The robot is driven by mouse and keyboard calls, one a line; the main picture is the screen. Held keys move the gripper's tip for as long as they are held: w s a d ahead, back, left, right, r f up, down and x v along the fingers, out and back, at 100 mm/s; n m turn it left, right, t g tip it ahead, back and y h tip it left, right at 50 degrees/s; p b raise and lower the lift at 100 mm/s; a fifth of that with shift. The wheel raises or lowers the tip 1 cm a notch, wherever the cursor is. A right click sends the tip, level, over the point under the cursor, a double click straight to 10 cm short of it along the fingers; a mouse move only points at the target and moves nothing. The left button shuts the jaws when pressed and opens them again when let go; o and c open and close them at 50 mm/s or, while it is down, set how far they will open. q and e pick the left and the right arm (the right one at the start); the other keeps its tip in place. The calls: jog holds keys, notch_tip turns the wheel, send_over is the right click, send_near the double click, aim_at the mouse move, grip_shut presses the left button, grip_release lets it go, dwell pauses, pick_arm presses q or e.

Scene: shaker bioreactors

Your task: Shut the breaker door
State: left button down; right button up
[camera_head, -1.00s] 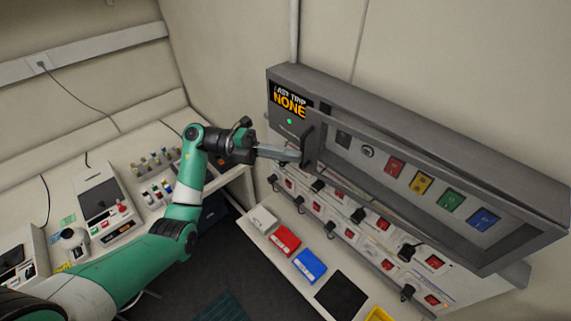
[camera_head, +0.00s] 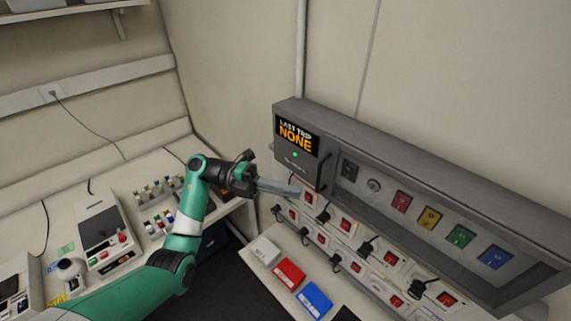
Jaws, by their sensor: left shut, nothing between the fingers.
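The breaker door (camera_head: 400,218) is a long grey-framed door on the wall panel, with its dark handle (camera_head: 325,172) at the left end. It lies close against the grey breaker housing (camera_head: 420,150); I cannot tell whether it is fully flush. Colored breaker switches show in a row behind or within its frame. My left gripper (camera_head: 296,189) is shut and empty. Its long grey fingers point right, with the tips just left of and below the handle. A small gap seems to separate them. My right gripper is out of view.
A display (camera_head: 296,135) reading "LAST TRIP NONE" sits left of the door. Below are plugs and red switches on a socket panel (camera_head: 345,250). Red (camera_head: 289,273) and blue (camera_head: 314,299) boxes stand on the bench. A left bench holds instruments and vials.

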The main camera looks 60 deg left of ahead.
pick_arm(q)
jog(key=w+a+b, duration=0.5)
jog(key=a+b, duration=0.1)
jog(key=a, duration=0.2)
jog(key=shift+w, duration=0.2)
dwell(0.3)
